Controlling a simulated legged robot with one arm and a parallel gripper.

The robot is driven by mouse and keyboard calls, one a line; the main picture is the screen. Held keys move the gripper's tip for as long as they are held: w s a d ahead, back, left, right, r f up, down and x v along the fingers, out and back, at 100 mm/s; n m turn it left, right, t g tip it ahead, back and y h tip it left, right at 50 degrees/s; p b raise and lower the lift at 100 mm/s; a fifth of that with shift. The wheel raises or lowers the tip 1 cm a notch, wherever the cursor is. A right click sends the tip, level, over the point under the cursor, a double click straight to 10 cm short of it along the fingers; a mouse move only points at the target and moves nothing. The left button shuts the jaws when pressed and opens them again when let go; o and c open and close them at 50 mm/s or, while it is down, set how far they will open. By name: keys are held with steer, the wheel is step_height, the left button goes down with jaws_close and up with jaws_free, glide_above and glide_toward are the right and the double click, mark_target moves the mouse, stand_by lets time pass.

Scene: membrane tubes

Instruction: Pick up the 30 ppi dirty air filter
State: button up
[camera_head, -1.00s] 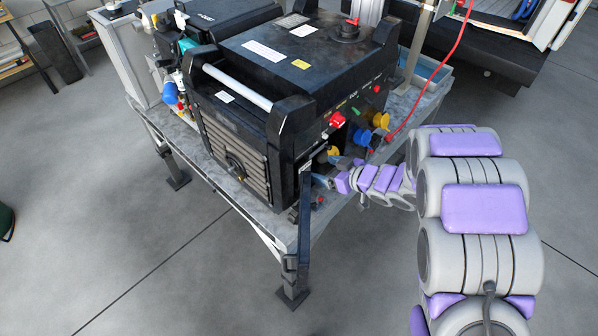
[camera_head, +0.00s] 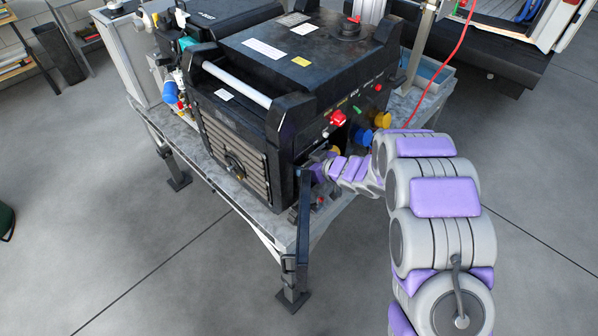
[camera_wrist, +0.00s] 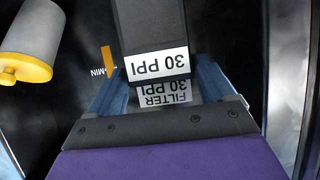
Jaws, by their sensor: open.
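A dark block, the 30 ppi filter (camera_wrist: 152,28), shows in the wrist view with a white "30 PPI" label on its near end. Just below it is a second white label (camera_wrist: 164,93), upside down, reading "FILTER 30 PPI"; I cannot tell what surface carries it. My gripper (camera_wrist: 158,70) is open, its blue fingers on either side of the block's near end. I cannot tell whether they touch it. In the head view, my gripper (camera_head: 318,172) is at the right side of the black machine, partly hidden; the filter cannot be made out there.
The black machine (camera_head: 310,58) stands on a grey metal table (camera_head: 262,218). Yellow (camera_head: 382,119) and blue knobs sit on its right side, close above my arm. A dark post (camera_head: 303,225) stands at the table's front corner. A yellow-tipped cylinder (camera_wrist: 30,42) is upper left in the wrist view.

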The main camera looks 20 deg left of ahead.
steer(key=shift+d+r, duration=0.2)
steer(key=shift+d, duration=0.45)
steer(key=shift+c, duration=0.5)
steer(key=shift+a+f, duration=0.2)
steer(key=shift+a, duration=0.45)
steer(key=c, duration=0.6)
steer(key=shift+d, duration=0.15)
steer(key=c, duration=0.4)
steer(key=shift+r+p, duration=0.2)
steer(key=shift+p, duration=0.15)
